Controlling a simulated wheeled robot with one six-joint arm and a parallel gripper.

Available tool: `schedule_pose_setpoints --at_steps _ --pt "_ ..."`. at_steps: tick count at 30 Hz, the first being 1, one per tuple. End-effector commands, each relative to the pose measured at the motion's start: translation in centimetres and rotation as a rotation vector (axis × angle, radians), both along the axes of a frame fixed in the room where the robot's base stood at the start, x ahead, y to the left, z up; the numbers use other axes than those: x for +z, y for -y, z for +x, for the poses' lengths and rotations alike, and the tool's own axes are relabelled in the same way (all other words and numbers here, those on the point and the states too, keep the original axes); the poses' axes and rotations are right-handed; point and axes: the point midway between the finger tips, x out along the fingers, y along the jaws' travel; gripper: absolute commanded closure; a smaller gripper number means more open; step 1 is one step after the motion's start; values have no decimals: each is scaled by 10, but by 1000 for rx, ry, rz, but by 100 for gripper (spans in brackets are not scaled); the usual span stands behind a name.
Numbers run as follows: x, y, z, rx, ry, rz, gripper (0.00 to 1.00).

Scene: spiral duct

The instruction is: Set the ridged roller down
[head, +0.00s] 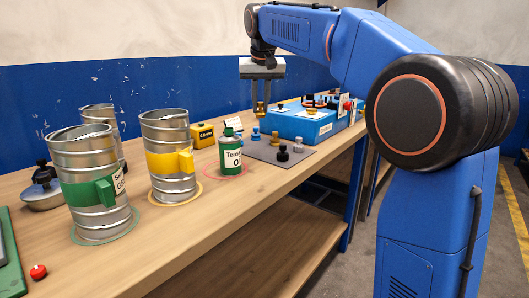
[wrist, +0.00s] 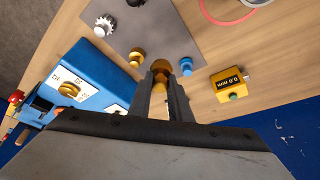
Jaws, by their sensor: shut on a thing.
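My gripper (head: 261,104) is shut on a small gold roller (head: 261,110) and holds it above the far side of the bench. The wrist view also shows the gold roller (wrist: 161,67) between the fingertips (wrist: 160,82); its ridges are too small to make out and the fingers hide part of it. Below is a grey mat (head: 262,153), also in the wrist view (wrist: 157,20). On or beside the mat stand another gold roller (wrist: 136,57), a blue one (wrist: 186,66), a pale toothed one (wrist: 104,25) and dark ones (head: 283,155).
A blue case (head: 306,128) with knobs stands right behind the mat. A yellow gauge box (head: 202,136) and a green tin (head: 232,160) stand left of it. Metal duct jugs (head: 168,160) fill the bench's left. The mat's middle has some bare room.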

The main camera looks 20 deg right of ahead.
Motion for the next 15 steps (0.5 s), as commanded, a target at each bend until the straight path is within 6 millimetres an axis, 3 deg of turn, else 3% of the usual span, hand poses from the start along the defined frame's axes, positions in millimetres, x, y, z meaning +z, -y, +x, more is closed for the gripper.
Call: schedule_pose_setpoints --at_steps 9,15 --pt "-54 -1 2 -22 1 -2 100" --pt "-77 -1 2 -23 1 0 100"
